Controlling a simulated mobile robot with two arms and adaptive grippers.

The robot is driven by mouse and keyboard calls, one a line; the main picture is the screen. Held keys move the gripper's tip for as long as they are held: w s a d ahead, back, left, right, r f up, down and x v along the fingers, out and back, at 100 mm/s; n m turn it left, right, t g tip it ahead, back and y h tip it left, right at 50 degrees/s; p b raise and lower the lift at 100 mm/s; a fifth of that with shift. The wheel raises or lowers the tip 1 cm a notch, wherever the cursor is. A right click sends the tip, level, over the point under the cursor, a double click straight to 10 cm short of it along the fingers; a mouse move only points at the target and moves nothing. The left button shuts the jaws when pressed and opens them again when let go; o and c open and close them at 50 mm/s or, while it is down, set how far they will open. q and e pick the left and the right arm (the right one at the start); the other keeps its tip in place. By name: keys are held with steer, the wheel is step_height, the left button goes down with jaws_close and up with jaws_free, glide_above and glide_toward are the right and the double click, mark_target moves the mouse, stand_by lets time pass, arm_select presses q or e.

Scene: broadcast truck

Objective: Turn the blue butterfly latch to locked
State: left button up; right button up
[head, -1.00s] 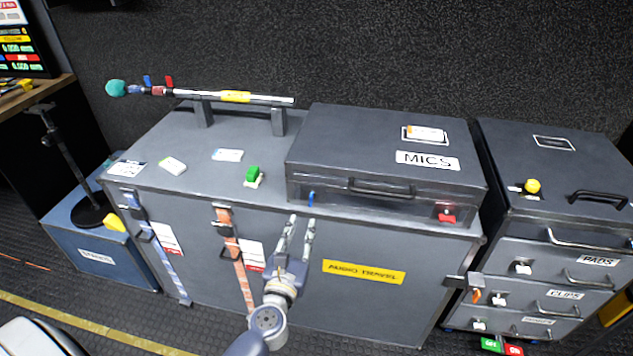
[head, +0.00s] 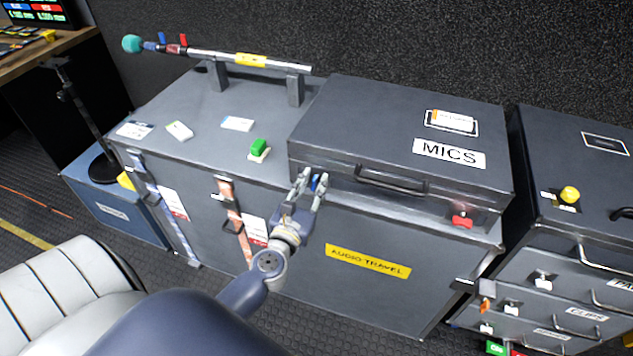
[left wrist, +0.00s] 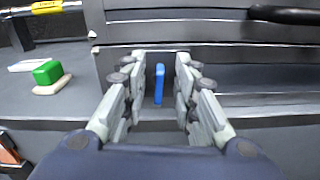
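The blue butterfly latch (head: 315,182) is a small upright blue tab on the front of the dark MICS case (head: 335,136), near its left end. In the left wrist view the blue latch (left wrist: 159,84) stands between my two finger pads, with a gap on each side. My left gripper (head: 314,180) is open around the latch and does not visibly touch it; its open fingers also show in the left wrist view (left wrist: 159,92). In the head view the fingers partly cover the latch. My right gripper is not in view.
The MICS case stands on a big grey trunk (head: 300,250). A red latch (head: 462,220) sits at the case's right front, and a case handle (head: 390,180) is between. A green block (head: 258,147) lies left of the case. A white seat (head: 60,295) stands at lower left.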

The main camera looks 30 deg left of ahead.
arm_select(q)
steer(key=shift+s, duration=0.1)
jaws_close()
steer(key=shift+r+m, duration=0.1)
steer(key=shift+m, duration=0.2)
steer(key=shift+d+m+p, duration=0.1)
steer(key=shift+m+p, duration=0.7)
steer(key=shift+m, duration=0.2)
steer(key=m+p, duration=0.1)
steer(key=m, duration=0.2)
steer(key=shift+d+m+p, duration=0.15)
steer(key=shift+m+p, duration=0.15)
steer(key=shift+p, duration=0.05)
steer(key=m+p, duration=0.1)
steer(key=m, duration=0.3)
steer(key=m+p, duration=0.1)
steer(key=m, duration=0.1)
steer(key=shift+d+f+p, duration=0.15)
steer(key=shift+f+p, duration=0.1)
steer(key=shift+p, duration=0.1)
steer(key=m, duration=0.1)
steer(key=m+p, duration=0.1)
steer(key=m, duration=0.2)
steer(key=shift+f, duration=0.25)
steer(key=shift+m+p, duration=0.3)
steer(key=shift+m, duration=0.2)
